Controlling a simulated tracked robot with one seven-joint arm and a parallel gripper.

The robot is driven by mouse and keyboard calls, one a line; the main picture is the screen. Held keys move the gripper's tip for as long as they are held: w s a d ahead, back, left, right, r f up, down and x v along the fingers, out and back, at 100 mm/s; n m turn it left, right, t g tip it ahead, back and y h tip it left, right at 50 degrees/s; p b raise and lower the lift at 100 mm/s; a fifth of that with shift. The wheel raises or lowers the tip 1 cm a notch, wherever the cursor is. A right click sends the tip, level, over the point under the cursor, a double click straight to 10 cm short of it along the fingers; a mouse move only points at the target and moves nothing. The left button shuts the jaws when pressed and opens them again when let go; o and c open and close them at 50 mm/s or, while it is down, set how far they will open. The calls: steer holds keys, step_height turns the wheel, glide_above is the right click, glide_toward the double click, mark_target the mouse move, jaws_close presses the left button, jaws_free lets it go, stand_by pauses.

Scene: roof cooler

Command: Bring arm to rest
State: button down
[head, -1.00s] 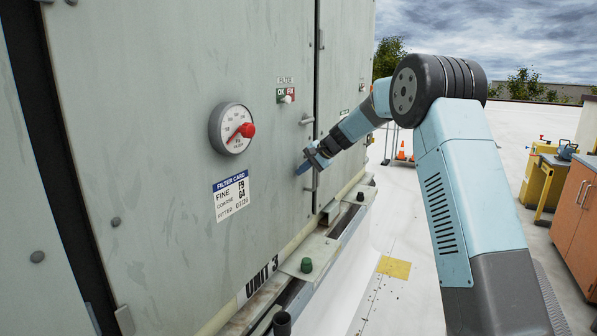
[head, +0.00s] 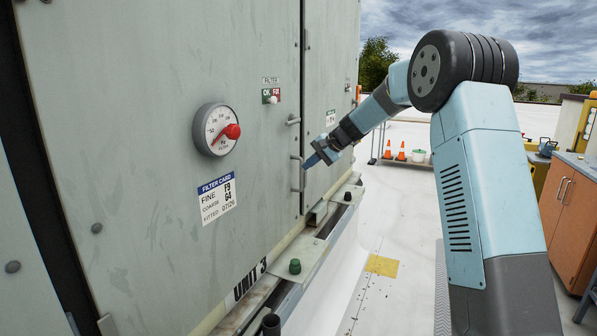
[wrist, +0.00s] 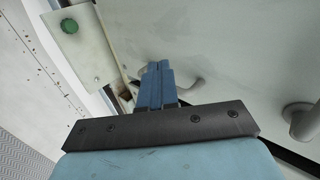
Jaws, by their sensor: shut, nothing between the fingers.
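My gripper (head: 318,157) is at the end of my raised, bent arm, in front of the cooler cabinet's door seam, close to the vertical door handle (head: 297,174). Its blue fingers are together and hold nothing; they show at the middle of the wrist view (wrist: 157,82). The cabinet (head: 140,90) is pale grey-green and its doors look closed. In the wrist view a handle (wrist: 188,88) lies just behind the fingertips; I cannot tell whether they touch it.
The cabinet carries a gauge with a red knob (head: 217,130), a filter card (head: 216,198) and an OK/FIX slider (head: 271,96). A ledge with a green cap (head: 295,266) runs below. Orange cones (head: 401,151) and an orange cupboard (head: 567,215) stand beyond.

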steer(key=s+d+r+n+h, duration=0.1)
steer(key=s+d+r+h, duration=0.15)
steer(key=s, duration=0.65)
steer(key=s+d+r+n+h, duration=0.1)
steer(key=s+d+r, duration=0.3)
steer(key=s, duration=0.5)
steer(key=s+d+r+n+h, duration=0.1)
steer(key=s+d+r, duration=0.25)
steer(key=s, duration=0.55)
steer(key=s+d+f+h, duration=0.1)
steer(key=s+d+f, duration=0.1)
steer(key=s, duration=0.6)
steer(key=s+d+f+n+t+h, duration=0.1)
steer(key=s+d, duration=0.3)
steer(key=s, duration=0.4)
steer(key=s+d+f+n+h, duration=0.1)
steer(key=s+d+f+h, duration=0.1)
steer(key=s, duration=0.6)
steer(key=shift+s+d+f+t, duration=0.3)
steer(key=shift+d+f, duration=0.2)
steer(key=shift+f, duration=0.25)
steer(key=c, duration=1.8)
jaws_free()
